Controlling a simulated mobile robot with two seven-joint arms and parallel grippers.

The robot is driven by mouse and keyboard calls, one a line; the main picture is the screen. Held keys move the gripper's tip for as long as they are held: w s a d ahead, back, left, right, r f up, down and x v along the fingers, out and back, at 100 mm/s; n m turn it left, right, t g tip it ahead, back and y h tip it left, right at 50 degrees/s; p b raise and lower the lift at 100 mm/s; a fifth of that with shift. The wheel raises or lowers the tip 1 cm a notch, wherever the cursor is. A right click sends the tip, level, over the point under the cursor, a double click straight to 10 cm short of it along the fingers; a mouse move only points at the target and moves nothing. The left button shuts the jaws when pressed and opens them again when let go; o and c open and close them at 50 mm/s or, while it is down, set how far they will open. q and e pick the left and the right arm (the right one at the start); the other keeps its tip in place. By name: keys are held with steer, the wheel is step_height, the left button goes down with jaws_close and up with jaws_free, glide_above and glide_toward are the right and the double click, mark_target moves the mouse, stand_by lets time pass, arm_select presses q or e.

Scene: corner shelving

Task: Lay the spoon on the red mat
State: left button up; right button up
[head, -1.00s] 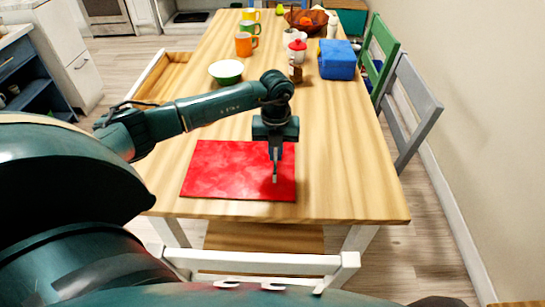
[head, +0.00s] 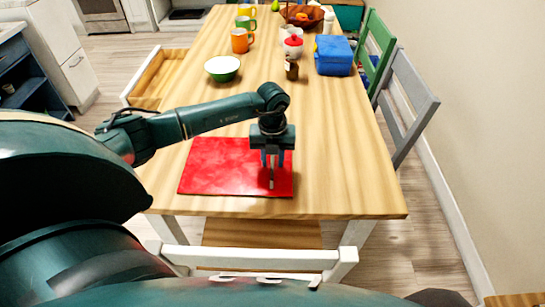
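The red mat (head: 215,170) lies flat near the table's front edge. My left gripper (head: 272,163) is above the mat's right part, pointing down. Its two fingers look spread apart. A thin, small greyish-brown thing, which looks like the spoon (head: 271,181), shows between and below the fingers, over the mat's right part. I cannot tell whether it rests fully on the mat or still stands tilted, and its upper part is partly hidden by the gripper. My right gripper is not in view.
A green-and-white bowl (head: 222,68), an orange mug (head: 240,41), a dark bottle (head: 292,69) and a blue box (head: 334,56) stand farther back on the table (head: 345,170). Chairs line the right side. The table right of the mat is clear.

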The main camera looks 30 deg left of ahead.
mark_target(272, 161)
arm_select(q)
steer(key=shift+r, duration=0.3)
step_height(272, 161, up, 12)
stand_by(0.3)
steer(key=shift+f, duration=0.15)
